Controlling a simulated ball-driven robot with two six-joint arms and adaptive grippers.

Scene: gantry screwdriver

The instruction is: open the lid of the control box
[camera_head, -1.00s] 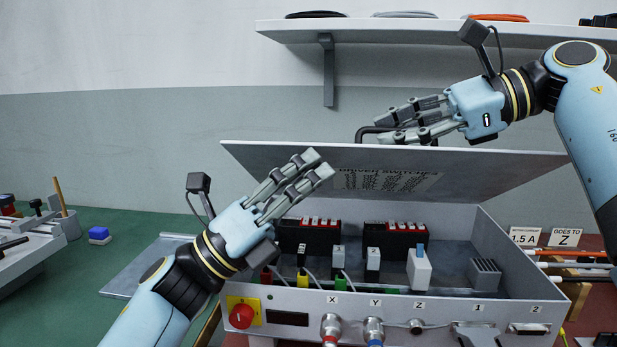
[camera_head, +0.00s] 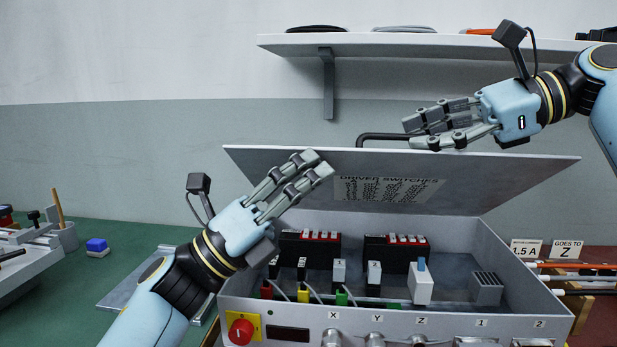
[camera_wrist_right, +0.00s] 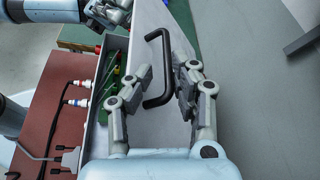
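The control box (camera_head: 300,318) stands on the bench with its lid (camera_head: 470,178) tilted up and back, showing a "DRIVER SWITCHES" label on its inner face. A black bar handle (camera_head: 385,137) is on the lid's outer face. My right gripper (camera_head: 425,132) is behind the lid's top edge beside the handle. In the right wrist view the handle (camera_wrist_right: 154,70) lies between the spread fingers of the right gripper (camera_wrist_right: 165,82), which do not appear closed on it. My left gripper (camera_head: 318,165) is open in front of the lid's left part, its fingers pointing up; contact is unclear.
Inside the box are driver modules (camera_head: 310,250), switches and a white block (camera_head: 421,285). A red button (camera_head: 241,331) is on the front. A wall shelf (camera_head: 430,45) hangs above.

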